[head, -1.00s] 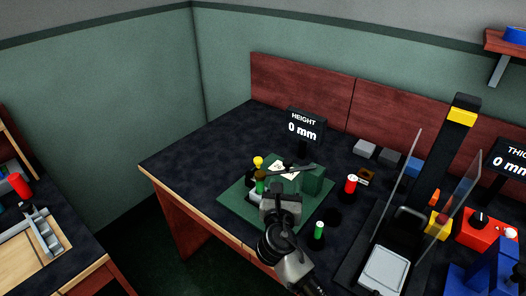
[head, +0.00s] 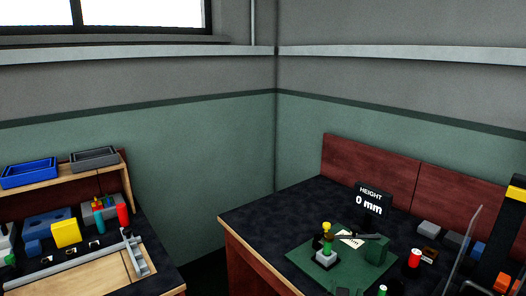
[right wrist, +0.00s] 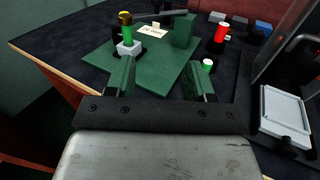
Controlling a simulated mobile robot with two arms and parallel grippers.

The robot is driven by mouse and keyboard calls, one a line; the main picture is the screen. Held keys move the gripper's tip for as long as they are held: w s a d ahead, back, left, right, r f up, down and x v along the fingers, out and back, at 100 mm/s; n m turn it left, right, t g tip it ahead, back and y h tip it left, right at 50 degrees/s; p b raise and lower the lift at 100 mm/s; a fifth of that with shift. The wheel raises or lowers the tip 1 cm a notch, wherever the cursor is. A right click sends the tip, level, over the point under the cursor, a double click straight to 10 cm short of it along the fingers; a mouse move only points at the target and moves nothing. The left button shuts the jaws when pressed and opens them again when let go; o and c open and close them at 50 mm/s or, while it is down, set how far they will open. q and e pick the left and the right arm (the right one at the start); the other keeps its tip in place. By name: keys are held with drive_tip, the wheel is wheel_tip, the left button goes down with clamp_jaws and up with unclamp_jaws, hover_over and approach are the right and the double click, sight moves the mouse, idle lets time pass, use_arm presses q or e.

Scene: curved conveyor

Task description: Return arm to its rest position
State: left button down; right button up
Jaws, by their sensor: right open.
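My right gripper (right wrist: 158,78) is open and empty in the right wrist view, its two green fingers set well apart. It hangs in front of the near edge of a green plate (right wrist: 161,71). On the plate, which also shows in the head view (head: 318,270), a small device with a green body and yellow top (head: 327,245) stands upright on a pale block. My left gripper is out of view.
A black display (head: 373,201) reading "HEIGHT 0 mm" stands behind the plate. A clear-sided machine with a pale tray (right wrist: 285,110) is further right. Another bench with blue and grey bins (head: 30,172) is at left.

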drive_tip(key=s+d+f+m+g+y, duration=0.1)
drive_tip(key=s+d+f+m+g, duration=0.1)
drive_tip(key=s+f+m+g, duration=0.4)
drive_tip(key=s+d+f+m+g+y, duration=0.1)
drive_tip(key=s+d+f+m, duration=0.25)
drive_tip(key=s+m, duration=0.55)
drive_tip(key=s+a+f+m+g+y, duration=0.1)
drive_tip(key=s+a+m+g+y, duration=0.15)
drive_tip(key=s+m, duration=0.5)
drive_tip(key=s+a+m+g+y, duration=0.1)
drive_tip(key=s+m+g+y, duration=0.2)
drive_tip(key=s+m, duration=0.4)
wheel_tip(320, 180, down, 26)
drive_tip(key=s+n+g+p, duration=0.1)
drive_tip(key=s+g+p, duration=0.1)
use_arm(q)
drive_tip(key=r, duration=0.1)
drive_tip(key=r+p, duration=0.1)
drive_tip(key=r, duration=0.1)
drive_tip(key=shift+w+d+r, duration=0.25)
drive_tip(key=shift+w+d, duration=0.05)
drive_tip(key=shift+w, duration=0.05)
use_arm(e)
drive_tip(key=s+d+f, duration=0.3)
drive_tip(key=s+f, duration=0.9)
drive_tip(key=s, duration=0.3)
drive_tip(key=shift+s+f+g, duration=0.35)
